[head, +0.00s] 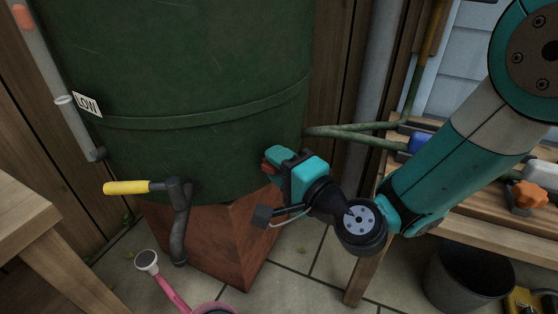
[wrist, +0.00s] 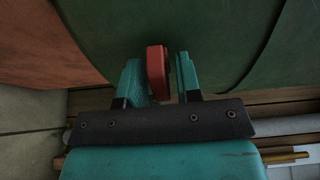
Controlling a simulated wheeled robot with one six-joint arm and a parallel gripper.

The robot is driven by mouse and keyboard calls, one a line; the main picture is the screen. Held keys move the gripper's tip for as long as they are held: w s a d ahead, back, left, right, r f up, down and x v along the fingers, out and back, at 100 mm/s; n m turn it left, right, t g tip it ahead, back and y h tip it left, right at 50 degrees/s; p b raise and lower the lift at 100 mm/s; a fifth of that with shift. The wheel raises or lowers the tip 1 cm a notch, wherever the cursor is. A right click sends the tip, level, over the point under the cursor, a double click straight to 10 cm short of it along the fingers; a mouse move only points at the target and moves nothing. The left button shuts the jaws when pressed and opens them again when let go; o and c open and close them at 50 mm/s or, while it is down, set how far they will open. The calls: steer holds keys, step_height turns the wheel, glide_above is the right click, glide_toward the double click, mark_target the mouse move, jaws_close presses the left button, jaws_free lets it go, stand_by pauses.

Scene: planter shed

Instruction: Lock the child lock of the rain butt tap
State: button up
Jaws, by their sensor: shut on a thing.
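The green rain butt (head: 200,60) stands on a reddish-brown block. Its dark tap (head: 178,205) with a yellow lever (head: 127,187) sticks out low on the front, the lever pointing left. My gripper (head: 277,160) is at the lower right side of the butt, well to the right of the tap. It is shut on a red tab, which shows between the two teal fingers in the wrist view (wrist: 157,70) and only as a small bit in the head view (head: 268,167). The tab's base is hidden. I cannot tell whether it is the child lock.
A wooden bench (head: 475,235) stands at the right with an orange knob (head: 528,195) on it. A dark bucket (head: 462,278) is below. A wooden table (head: 25,210) is at the left.

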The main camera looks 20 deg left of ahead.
steer(key=shift+m, duration=0.4)
steer(key=o, duration=0.6)
steer(key=shift+d, duration=0.1)
